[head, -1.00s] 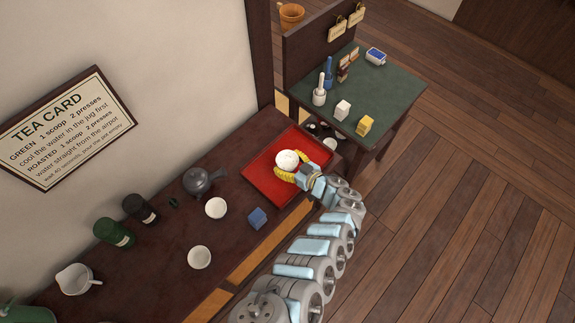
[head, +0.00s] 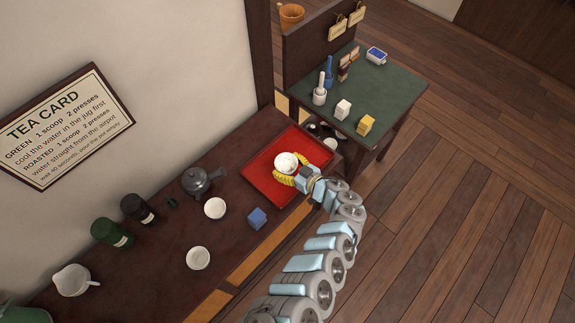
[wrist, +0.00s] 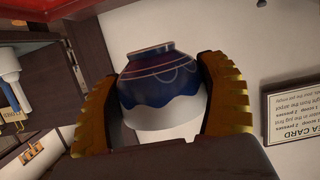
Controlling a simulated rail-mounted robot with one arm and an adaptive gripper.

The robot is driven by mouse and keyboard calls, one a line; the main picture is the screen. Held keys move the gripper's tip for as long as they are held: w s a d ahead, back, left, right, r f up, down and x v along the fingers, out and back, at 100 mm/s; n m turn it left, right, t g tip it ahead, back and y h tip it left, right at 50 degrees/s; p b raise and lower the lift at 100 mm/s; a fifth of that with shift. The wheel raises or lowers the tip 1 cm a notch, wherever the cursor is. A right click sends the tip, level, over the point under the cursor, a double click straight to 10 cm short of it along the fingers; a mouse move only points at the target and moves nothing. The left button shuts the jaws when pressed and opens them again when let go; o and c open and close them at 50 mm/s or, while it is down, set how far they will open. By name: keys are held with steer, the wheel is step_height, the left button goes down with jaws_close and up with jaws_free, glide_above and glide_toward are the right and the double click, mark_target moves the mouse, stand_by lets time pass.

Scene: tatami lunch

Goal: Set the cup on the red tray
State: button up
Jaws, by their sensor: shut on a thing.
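The cup (head: 286,160) is white in the head view, over the middle of the red tray (head: 262,186). In the wrist view the cup (wrist: 160,85) shows a blue outside with a white wavy band at its wide rim. That view is upside down, so the cup looks roughly upright. My gripper (head: 287,174) has yellow ribbed fingers shut on the cup from both sides; the fingers also flank it in the wrist view (wrist: 160,100).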

mark_target(283, 170)
steer(key=shift+s+a+f+b, duration=0.1)
steer(key=shift+s+a+b, duration=0.25)
steer(key=shift+s, duration=0.3)
